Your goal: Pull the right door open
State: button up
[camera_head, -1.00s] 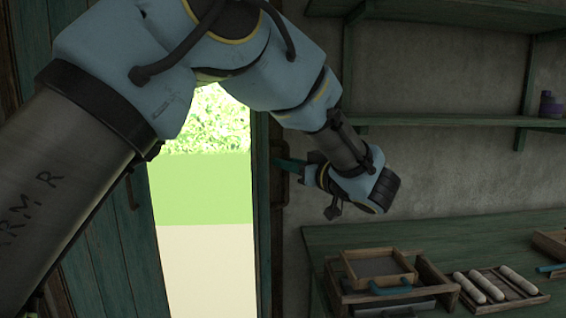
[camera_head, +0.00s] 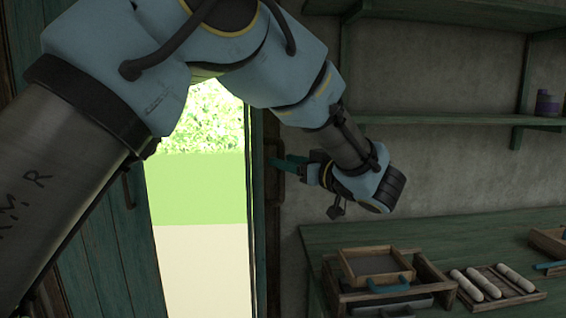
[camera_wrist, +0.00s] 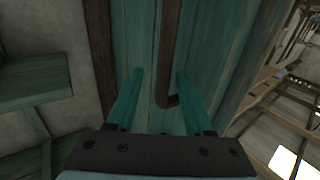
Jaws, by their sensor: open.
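The right door (camera_head: 258,200) shows as a narrow dark green strip right of the bright opening in the head view. In the wrist view its green planks (camera_wrist: 140,40) fill the middle. Its brown bar handle (camera_wrist: 169,60) runs down the planks and ends in a bend between my fingers; it also shows in the head view (camera_head: 275,180). My gripper (camera_head: 280,163) is open beside the handle. In the wrist view the teal fingers of my gripper (camera_wrist: 158,75) stand apart on either side of the handle's end, with a gap to it. Contact with the door cannot be told.
The left door (camera_head: 100,245) stands at the left, with its own handle (camera_head: 128,188). A bright opening lies between the doors. A green workbench (camera_head: 330,240) with trays is at the lower right, and wall shelves (camera_head: 440,120) are above it.

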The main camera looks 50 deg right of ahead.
jog(key=s+a+b, duration=0.1)
jog(key=s+b, duration=0.1)
jog(key=s, duration=0.7)
jog(key=shift+a, duration=0.15)
